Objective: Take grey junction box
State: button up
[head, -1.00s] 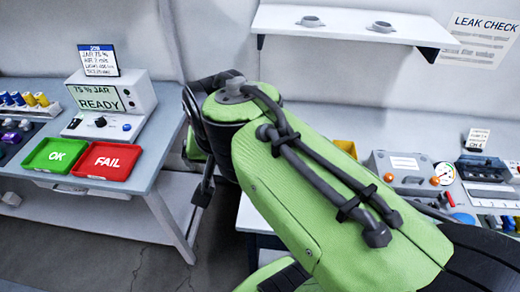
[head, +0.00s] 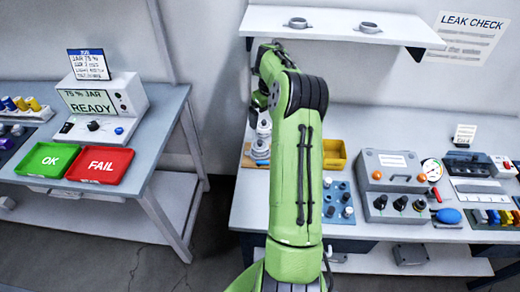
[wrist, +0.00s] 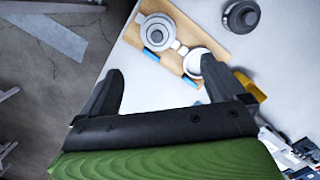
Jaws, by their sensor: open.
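I cannot tell for certain which thing is the grey junction box. A small grey box (head: 410,254) sits on the lower shelf under the right bench. A dark grey round piece (wrist: 240,16) stands on the bench top in the wrist view, just beyond a wooden board. My gripper (wrist: 160,85) is open, with nothing between its fingers. It is over the bench's edge, near the wooden board (wrist: 183,44). In the head view my arm hides the gripper.
The board carries pale round parts (wrist: 158,30). A yellow bin (head: 334,154), a blue plate with dark knobs (head: 338,200) and a grey control box with a gauge (head: 395,180) stand on the right bench. A wall shelf (head: 340,20) hangs above. Green and red trays (head: 100,165) are on the left bench.

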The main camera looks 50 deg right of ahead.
aim_at(260, 142)
jog(key=f, duration=0.5)
jog(key=w+f+b, duration=0.1)
jog(key=f, duration=0.4)
jog(key=w+f, duration=0.1)
jog(key=f, duration=0.4)
jog(key=shift+w+a+f+b, duration=0.1)
jog(key=shift+w+f+b, duration=0.15)
jog(key=shift+f+b, duration=0.1)
jog(key=c, duration=1.2)
